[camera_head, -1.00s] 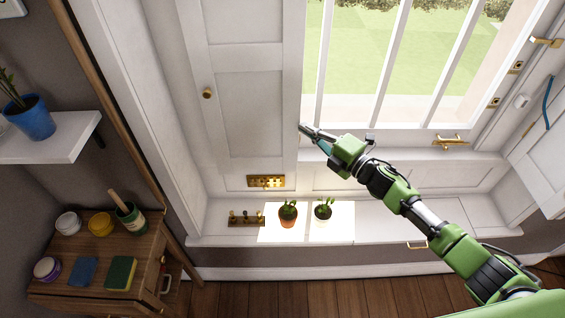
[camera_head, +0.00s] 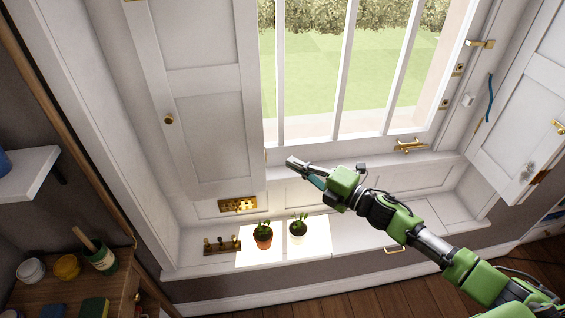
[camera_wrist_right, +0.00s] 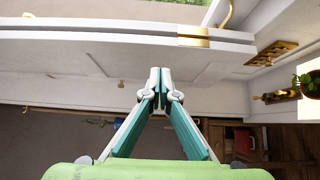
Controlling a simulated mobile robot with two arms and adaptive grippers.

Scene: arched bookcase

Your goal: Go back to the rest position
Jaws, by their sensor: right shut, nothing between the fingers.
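My right gripper (camera_head: 297,166) is shut and empty. It hangs in the air in front of the lower window frame, to the right of the left shutter (camera_head: 212,120) and above the sill. In the right wrist view its fingertips (camera_wrist_right: 160,72) meet in the middle, with nothing between them. A white panel edge with a brass plate (camera_wrist_right: 208,37) lies beyond the fingertips there. My right arm reaches in from the lower right in the head view. My left gripper is not in view.
On the sill stand a plant in a terracotta pot (camera_head: 263,237), a plant in a white pot (camera_head: 297,230) and a small rack with brass pieces (camera_head: 222,246). A wooden side table (camera_head: 60,295) with pots is lower left. The right shutter (camera_head: 525,120) stands open.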

